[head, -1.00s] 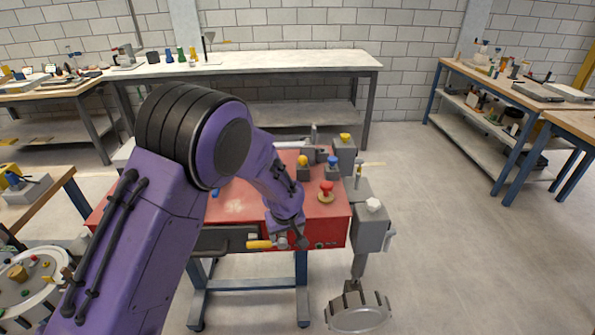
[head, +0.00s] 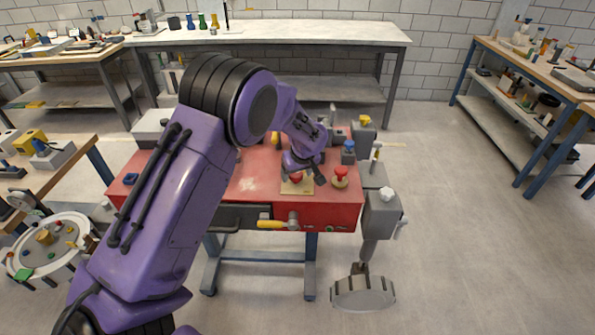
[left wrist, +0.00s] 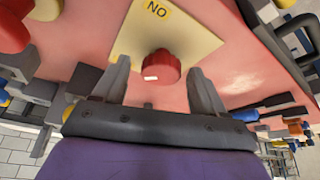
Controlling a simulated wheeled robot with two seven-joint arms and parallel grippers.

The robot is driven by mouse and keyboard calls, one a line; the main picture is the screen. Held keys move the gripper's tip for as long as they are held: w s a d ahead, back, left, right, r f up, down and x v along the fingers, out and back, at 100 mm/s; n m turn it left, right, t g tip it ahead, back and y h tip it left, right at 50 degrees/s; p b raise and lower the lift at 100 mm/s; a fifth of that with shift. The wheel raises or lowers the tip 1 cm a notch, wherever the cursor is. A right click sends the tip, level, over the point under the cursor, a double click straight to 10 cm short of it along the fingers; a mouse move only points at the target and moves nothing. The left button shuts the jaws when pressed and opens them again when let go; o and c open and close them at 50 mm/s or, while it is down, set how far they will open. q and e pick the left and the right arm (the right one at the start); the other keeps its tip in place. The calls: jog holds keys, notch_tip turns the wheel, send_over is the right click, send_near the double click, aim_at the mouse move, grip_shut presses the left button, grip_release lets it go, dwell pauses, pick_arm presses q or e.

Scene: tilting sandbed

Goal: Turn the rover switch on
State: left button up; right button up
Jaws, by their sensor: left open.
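The switch that shows is a red round knob (left wrist: 161,66) with a small white mark, on a cream plate (left wrist: 203,42) with a yellow label whose letters look like "NO" in the left wrist view. In the head view the knob (head: 296,177) and its plate (head: 291,188) sit near the front of the red bench top. My left gripper (head: 302,168) is directly over it, pointing down. Its two fingers are open, one on each side of the knob in the left wrist view, with gaps visible; whether they reach knob height I cannot tell. My right gripper is not in view.
A red mushroom-shaped button (head: 340,174) stands just right of the plate. A blue-topped block (head: 348,150) and a yellow-topped block (head: 364,122) are behind it.

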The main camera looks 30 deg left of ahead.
pick_arm(q)
jog(key=shift+s+r, duration=0.1)
jog(key=shift+s, duration=0.05)
jog(key=shift+c, duration=0.7)
jog(key=c, duration=0.9)
